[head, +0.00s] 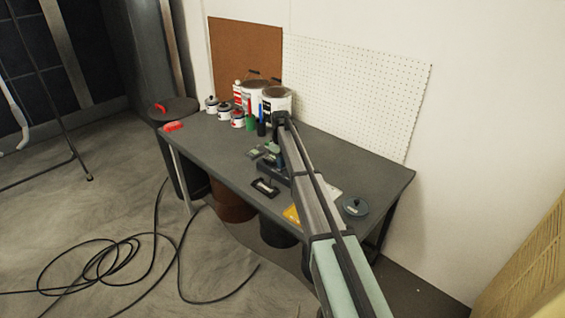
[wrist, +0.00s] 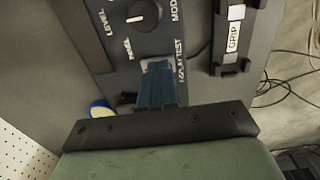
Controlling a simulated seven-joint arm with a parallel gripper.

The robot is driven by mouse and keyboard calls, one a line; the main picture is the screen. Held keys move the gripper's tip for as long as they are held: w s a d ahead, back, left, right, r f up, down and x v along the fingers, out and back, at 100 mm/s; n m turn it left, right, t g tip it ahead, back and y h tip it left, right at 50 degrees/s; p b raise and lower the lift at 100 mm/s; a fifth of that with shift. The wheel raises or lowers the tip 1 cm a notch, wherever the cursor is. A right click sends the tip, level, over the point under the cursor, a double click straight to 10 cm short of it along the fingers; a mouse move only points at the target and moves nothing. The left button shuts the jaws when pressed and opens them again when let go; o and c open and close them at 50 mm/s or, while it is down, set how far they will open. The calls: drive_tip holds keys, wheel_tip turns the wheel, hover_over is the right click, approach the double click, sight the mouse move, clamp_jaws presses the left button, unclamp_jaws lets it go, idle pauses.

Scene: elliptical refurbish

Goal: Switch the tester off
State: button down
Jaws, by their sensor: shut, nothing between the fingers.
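The tester's dark grey panel (wrist: 112,38) fills the upper middle of the wrist view. It has a black knob with a white pointer (wrist: 143,15) and printed labels including LEVEL and MODE. My gripper (wrist: 158,68) is shut, its blue fingers together and empty. The fingertips are over the panel's near edge, in front of a pale plate beside the lettering. They hide what lies directly under them, and I cannot tell whether they touch it. In the head view the tester (head: 272,171) sits on the grey table, partly hidden by my arm.
A black block labelled GRIP (wrist: 235,36) lies beside the tester; it also shows in the head view (head: 265,187). Paint cans (head: 277,104) and small pots stand behind. A round dark lid (head: 355,206) lies to the right. Cables (head: 105,262) loop across the floor.

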drive_tip(key=shift+r, duration=0.15)
wheel_tip(320, 180, up, 14)
idle(0.8)
drive_tip(key=shift+w+d, duration=0.4)
drive_tip(key=shift+f, duration=0.25)
wheel_tip(320, 180, down, 14)
drive_tip(key=shift+r, duration=0.15)
idle(0.7)
drive_tip(key=shift+f, duration=0.25)
idle(0.3)
